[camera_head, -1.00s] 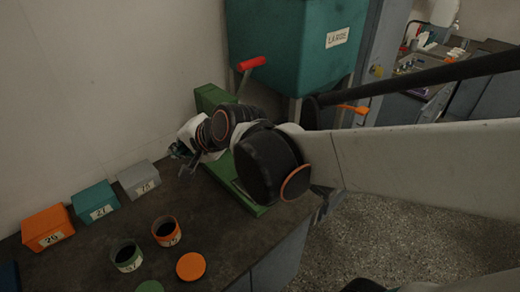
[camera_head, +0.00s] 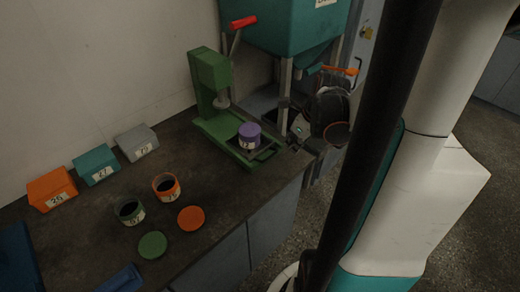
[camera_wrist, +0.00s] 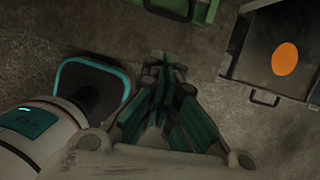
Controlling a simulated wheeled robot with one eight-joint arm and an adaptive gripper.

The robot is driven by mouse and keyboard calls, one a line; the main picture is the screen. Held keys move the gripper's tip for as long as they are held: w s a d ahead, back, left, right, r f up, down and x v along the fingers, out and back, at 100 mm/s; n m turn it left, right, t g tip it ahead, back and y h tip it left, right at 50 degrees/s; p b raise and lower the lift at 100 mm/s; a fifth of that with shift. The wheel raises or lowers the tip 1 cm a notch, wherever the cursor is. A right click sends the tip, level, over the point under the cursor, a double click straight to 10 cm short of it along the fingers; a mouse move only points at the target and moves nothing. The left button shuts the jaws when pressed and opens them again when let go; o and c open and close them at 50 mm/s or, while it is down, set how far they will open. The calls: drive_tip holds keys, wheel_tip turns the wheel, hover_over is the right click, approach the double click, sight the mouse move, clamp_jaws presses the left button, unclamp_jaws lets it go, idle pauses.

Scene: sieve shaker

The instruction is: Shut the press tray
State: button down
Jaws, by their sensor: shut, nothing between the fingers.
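The green press (camera_head: 208,80) stands on the counter in the head view, with its red-handled lever raised. Its tray (camera_head: 263,156) sticks out at the front, clear of the ram. A purple container (camera_head: 249,132) sits on the tray. My gripper (camera_head: 300,127) is right of the tray, beside the hopper's legs, apart from the tray and partly hidden by my wrist. In the wrist view my gripper (camera_wrist: 157,60) shows its fingers together and empty. A green part with a dark handle (camera_wrist: 170,9) lies at the top edge there.
The teal hopper (camera_head: 285,25) stands behind, with an orange lever (camera_head: 340,70). Boxes, open jars (camera_head: 166,186) and loose lids (camera_head: 191,218) lie left on the counter. A dark open tray-like box (camera_wrist: 262,60) with an orange disc is right in the wrist view.

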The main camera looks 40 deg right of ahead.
drive_tip(key=shift+m, duration=0.3)
drive_tip(key=b+x, duration=0.1)
drive_tip(key=x, duration=0.2)
drive_tip(key=s+b+x, duration=0.1)
drive_tip(key=b+x, duration=0.1)
drive_tip(key=x, duration=0.2)
drive_tip(key=s+b+x, duration=0.1)
drive_tip(key=b+x, duration=0.1)
drive_tip(key=x, duration=0.1)
drive_tip(key=shift+w+d+f, duration=0.1)
drive_tip(key=shift+w+f, duration=0.05)
drive_tip(key=shift+f, duration=0.55)
drive_tip(key=w, duration=0.2)
drive_tip(key=shift+w+b, duration=0.25)
drive_tip(key=shift+b, duration=0.1)
drive_tip(key=shift+w, duration=0.65)
drive_tip(key=shift+w, duration=0.15)
drive_tip(key=w, duration=0.5)
drive_tip(key=w+a, duration=0.1)
drive_tip(key=w, duration=1)
drive_tip(key=shift+w+a, duration=0.25)
drive_tip(key=shift+a, duration=0.05)
